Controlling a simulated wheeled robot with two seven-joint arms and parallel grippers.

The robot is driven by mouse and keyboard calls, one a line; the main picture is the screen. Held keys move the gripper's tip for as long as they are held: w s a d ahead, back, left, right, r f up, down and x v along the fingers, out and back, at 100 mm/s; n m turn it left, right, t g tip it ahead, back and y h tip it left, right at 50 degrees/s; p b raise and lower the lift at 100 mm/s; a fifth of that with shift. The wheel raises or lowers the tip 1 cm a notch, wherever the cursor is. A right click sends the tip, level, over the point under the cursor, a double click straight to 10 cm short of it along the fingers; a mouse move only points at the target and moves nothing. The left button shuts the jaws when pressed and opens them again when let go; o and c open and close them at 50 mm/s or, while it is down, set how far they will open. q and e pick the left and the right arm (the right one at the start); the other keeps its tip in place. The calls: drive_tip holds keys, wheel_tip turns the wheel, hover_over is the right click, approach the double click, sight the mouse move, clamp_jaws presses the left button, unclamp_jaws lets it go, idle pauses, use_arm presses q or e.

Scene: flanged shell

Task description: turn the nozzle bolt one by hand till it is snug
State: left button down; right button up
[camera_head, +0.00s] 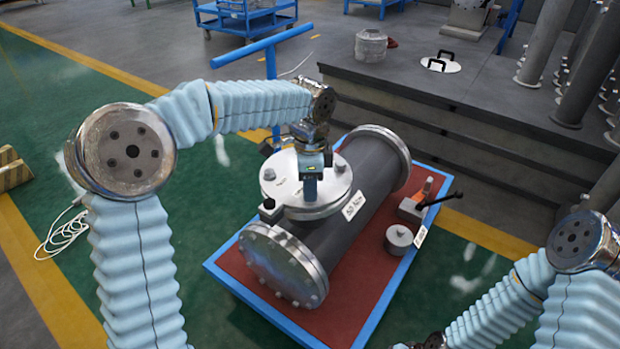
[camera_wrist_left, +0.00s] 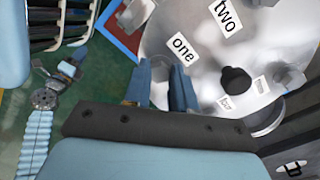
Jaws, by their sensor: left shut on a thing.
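The grey flanged shell (camera_head: 350,205) lies on a red-topped stand. Its round silver nozzle cover (camera_head: 335,184) faces up, with bolts at the rim. My left gripper (camera_head: 311,190) points down at the near side of this cover. In the left wrist view, its two blue fingers (camera_wrist_left: 161,88) are closed in at the cover's rim beside the label "one" (camera_wrist_left: 183,49). They are shut on nozzle bolt one, which is mostly hidden between them. The label "two" (camera_wrist_left: 227,18) is farther along the cover. My right gripper (camera_wrist_left: 68,68) shows small in that view; its jaws are unclear.
A grey cylindrical weight (camera_head: 399,240) and a black-handled tool (camera_head: 425,203) rest on the stand's right side. A blue T-shaped post (camera_head: 270,65) rises behind. Dark steps (camera_head: 450,125) are at the right.

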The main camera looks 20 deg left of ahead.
use_arm(q)
drive_tip(key=shift+w+r+m+p, duration=0.1)
drive_tip(key=shift+r+m+p, duration=0.2)
drive_tip(key=shift+m, duration=0.3)
drive_tip(key=shift+f, duration=0.1)
drive_tip(key=c, duration=1)
unclamp_jaws()
drive_tip(key=shift+o, duration=0.4)
drive_tip(key=shift+f, duration=0.1)
wheel_tip(320, 180, up, 14)
drive_tip(key=p, duration=0.1)
drive_tip(key=shift+p, duration=0.3)
drive_tip(key=shift+f, duration=0.1)
